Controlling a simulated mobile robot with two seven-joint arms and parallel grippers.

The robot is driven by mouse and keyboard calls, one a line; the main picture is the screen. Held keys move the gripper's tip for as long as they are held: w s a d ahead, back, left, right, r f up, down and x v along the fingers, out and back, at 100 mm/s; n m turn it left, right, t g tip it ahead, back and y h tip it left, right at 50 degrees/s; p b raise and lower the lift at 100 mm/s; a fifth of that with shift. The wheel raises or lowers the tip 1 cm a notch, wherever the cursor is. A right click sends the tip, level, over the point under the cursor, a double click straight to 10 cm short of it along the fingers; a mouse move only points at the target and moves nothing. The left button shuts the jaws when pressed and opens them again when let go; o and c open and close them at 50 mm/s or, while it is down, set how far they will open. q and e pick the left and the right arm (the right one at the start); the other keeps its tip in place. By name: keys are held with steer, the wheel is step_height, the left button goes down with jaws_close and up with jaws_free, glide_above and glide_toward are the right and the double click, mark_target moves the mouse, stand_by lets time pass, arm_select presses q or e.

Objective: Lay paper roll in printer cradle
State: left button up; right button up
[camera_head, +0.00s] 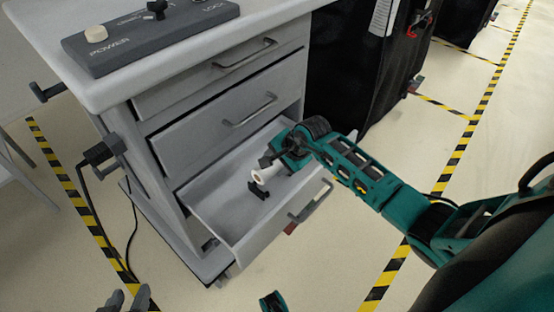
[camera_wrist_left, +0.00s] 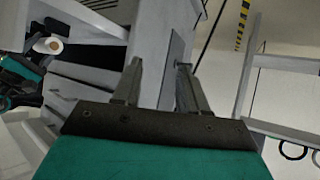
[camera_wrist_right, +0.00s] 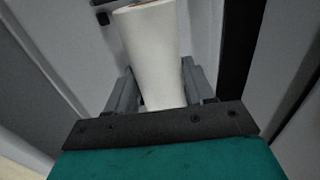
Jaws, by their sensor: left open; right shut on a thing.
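The white paper roll (camera_head: 264,174) is in the open bottom drawer of the cart, over a small black cradle (camera_head: 258,192). Whether it touches the cradle, I cannot tell. My right gripper (camera_head: 275,161) reaches into the drawer and is shut on the roll. In the right wrist view the roll (camera_wrist_right: 150,50) stands between the fingers (camera_wrist_right: 155,90). The roll's end (camera_wrist_left: 47,46) shows in the left wrist view. My left gripper (camera_head: 127,300) is open and empty low in the head view, away from the drawer; its spread fingers (camera_wrist_left: 158,82) show in its wrist view.
The open drawer's walls and front (camera_head: 270,232) surround the roll. Two shut drawers (camera_head: 225,120) are above it. A grey control panel (camera_head: 150,35) lies on the cart top. A black covered cart (camera_head: 335,70) stands to the right. A cable (camera_head: 90,205) hangs at the left.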

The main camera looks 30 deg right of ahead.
steer(key=shift+f, duration=0.45)
steer(key=shift+f+b, duration=0.5)
steer(key=shift+b, duration=0.15)
arm_select(q)
steer(key=shift+w+d+f+b, duration=0.2)
steer(key=shift+d+f+b, duration=0.15)
steer(key=shift+d+b, duration=0.3)
arm_select(e)
steer(key=shift+f, duration=0.75)
arm_select(q)
steer(key=shift+w+r, duration=0.1)
steer(key=shift+r, duration=0.05)
arm_select(e)
steer(key=o, duration=0.9)
arm_select(q)
steer(key=shift+a+f, duration=0.15)
steer(key=shift+f, duration=0.05)
arm_select(e)
steer(key=o, duration=0.3)
steer(key=shift+s, duration=0.1)
arm_select(q)
steer(key=r+p, duration=0.1)
steer(key=p, duration=0.1)
steer(key=a+r+p, duration=0.1)
steer(key=p, duration=0.1)
steer(key=shift+s+a+r+p, duration=0.1)
steer(key=shift+s+a+p, duration=0.05)
steer(key=shift+s+p, duration=0.2)
arm_select(e)
steer(key=v, duration=1.3)
